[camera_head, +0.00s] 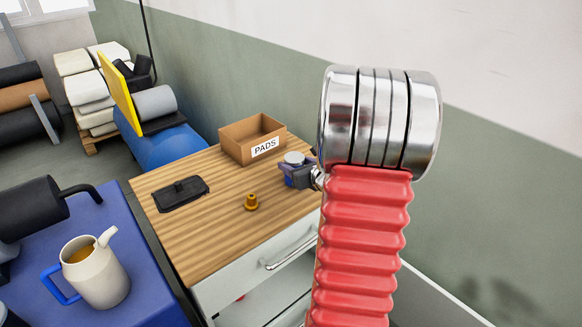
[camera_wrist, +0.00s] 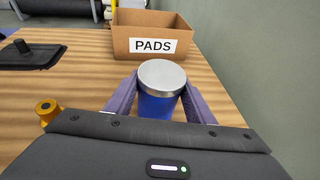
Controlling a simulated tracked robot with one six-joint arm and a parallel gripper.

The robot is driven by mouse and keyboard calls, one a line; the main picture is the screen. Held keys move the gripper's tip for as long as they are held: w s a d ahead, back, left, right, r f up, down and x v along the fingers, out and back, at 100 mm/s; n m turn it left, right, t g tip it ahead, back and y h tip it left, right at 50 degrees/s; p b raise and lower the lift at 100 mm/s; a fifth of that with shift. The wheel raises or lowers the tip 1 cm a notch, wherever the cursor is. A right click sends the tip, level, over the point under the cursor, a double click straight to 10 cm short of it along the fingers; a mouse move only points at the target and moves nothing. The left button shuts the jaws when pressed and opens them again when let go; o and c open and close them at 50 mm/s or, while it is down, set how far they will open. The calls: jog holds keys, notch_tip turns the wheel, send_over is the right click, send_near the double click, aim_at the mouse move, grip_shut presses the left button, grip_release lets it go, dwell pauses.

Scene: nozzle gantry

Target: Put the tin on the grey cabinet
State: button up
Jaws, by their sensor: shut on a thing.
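The tin (camera_wrist: 160,88) is blue with a silver lid and stands upright between the two purple fingers of my gripper (camera_wrist: 160,102), which is shut on it. In the head view the tin's lid (camera_head: 294,158) shows, with my gripper (camera_head: 297,174) around its body and part of the arm hidden behind my red sleeve. The tin is over the right back part of the wooden top of a pale grey cabinet (camera_head: 215,292) with drawers. I cannot tell whether its base touches the top.
A cardboard box marked PADS (camera_head: 240,146) stands just behind the tin. A brass nozzle (camera_head: 251,202) and a black flat tool (camera_head: 181,193) sit on the wooden top. A blue table (camera_head: 140,300) at left holds a cream jug (camera_head: 96,275). The top's front left is clear.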

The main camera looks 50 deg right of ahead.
jog(key=shift+f, duration=0.2)
jog(key=shift+c, duration=0.2)
jog(key=o, duration=1.3)
jog(key=shift+o, duration=0.2)
jog(key=shift+s+r, duration=0.15)
jog(key=v, duration=1.1)
jog(key=shift+s+r, duration=0.15)
jog(key=shift+s, duration=0.15)
jog(key=shift+a, duration=0.1)
jog(key=shift+a, duration=0.1)
